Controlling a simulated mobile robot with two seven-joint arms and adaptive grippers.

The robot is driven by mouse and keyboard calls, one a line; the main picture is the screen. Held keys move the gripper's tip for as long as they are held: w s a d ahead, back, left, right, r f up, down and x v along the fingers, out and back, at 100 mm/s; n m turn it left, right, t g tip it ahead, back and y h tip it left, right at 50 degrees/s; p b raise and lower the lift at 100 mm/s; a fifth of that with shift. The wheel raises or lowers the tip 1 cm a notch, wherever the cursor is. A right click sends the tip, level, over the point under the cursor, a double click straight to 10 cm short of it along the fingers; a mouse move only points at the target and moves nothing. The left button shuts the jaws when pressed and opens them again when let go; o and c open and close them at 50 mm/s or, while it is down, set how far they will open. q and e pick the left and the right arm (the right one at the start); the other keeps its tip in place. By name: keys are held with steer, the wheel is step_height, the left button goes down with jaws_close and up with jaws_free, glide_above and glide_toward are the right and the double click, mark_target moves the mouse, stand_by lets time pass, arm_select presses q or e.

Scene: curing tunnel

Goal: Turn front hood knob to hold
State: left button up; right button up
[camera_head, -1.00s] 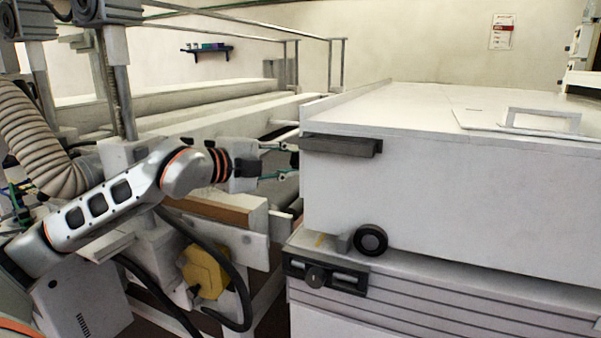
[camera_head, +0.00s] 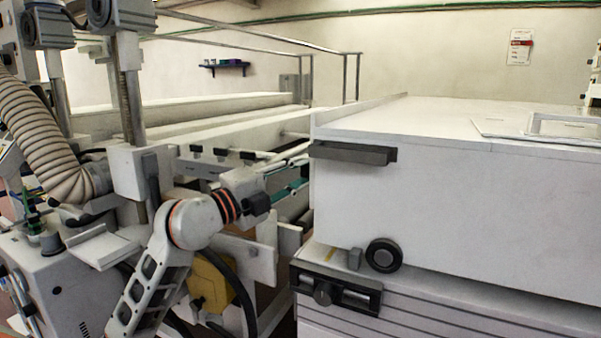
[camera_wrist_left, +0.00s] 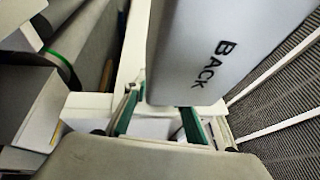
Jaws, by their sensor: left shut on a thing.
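A round black knob (camera_head: 383,255) sits low on the front of the white hood (camera_head: 450,210). My left gripper (camera_head: 292,182), with green-edged fingers, is left of the hood and apart from both knobs. In the left wrist view, a grey piece marked BACK (camera_wrist_left: 215,50) covers part of the finger tips. My right gripper is not in view.
A dark handle bar (camera_head: 352,153) juts from the hood's upper left corner, close to my left gripper. White rollers and rails (camera_head: 220,110) lie behind it. A yellow box (camera_head: 212,285) and black hose are below my left arm. The hood top is mostly flat.

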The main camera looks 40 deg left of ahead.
arm_select(q)
steer(key=shift+d+f, duration=0.15)
stand_by(0.3)
steer(key=o, duration=1.1)
steer(key=v, duration=1.2)
